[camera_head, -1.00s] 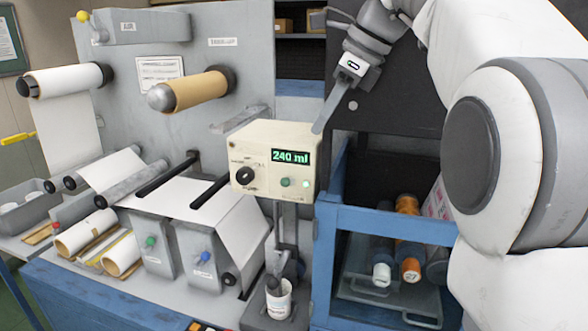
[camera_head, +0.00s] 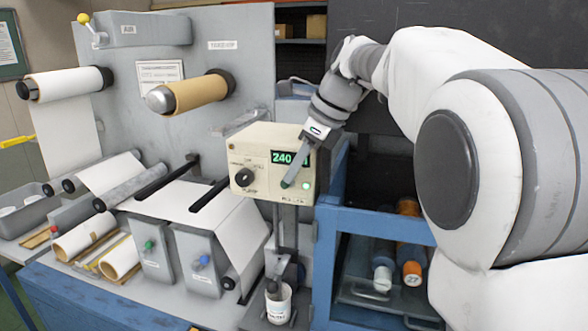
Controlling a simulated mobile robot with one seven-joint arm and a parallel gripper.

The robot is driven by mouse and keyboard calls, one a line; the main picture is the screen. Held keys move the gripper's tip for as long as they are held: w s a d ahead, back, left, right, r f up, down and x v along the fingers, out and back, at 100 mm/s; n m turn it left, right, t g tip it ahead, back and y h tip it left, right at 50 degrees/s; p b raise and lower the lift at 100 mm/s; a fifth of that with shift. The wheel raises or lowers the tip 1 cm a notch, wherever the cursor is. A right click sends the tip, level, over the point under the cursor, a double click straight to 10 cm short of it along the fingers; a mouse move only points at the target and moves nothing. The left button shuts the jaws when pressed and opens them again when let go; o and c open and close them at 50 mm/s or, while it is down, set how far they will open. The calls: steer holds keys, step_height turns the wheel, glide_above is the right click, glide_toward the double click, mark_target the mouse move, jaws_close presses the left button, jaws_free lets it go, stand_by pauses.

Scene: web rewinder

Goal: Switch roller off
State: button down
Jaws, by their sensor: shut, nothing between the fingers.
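A cream control box (camera_head: 262,143) stands on a post in the middle of the head view. It carries a black rotary knob (camera_head: 244,177) on its left and a green-lit display (camera_head: 279,157) reading "240", its right part hidden by my gripper. A small green light (camera_head: 306,185) glows at the lower right of its face. My gripper (camera_head: 288,184) is shut, pointing down and left across the box's face. Its tip covers the spot of the dull green button; I cannot tell whether it touches. The small labels are too blurred to read.
Two rollers (camera_head: 200,93) (camera_head: 66,83) jut from the grey panel at the left. A white web (camera_head: 190,201) runs over bars left of the box.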

mark_target(291, 191)
steer(key=shift+s+a+f+t+b, duration=0.1)
steer(key=shift+s+f+t+b, duration=0.4)
steer(key=shift+b, duration=0.75)
steer(key=t+b, duration=0.1)
steer(key=b, duration=0.1)
steer(key=n+t+h+b, duration=0.1)
steer(key=t+b, duration=0.1)
steer(key=b, duration=0.1)
steer(key=s+t+h+b, duration=0.1)
steer(key=t+b, duration=0.1)
steer(key=b, duration=0.1)
steer(key=shift+a+f+n, duration=0.1)
steer(key=shift+a+n, duration=0.2)
stand_by(0.3)
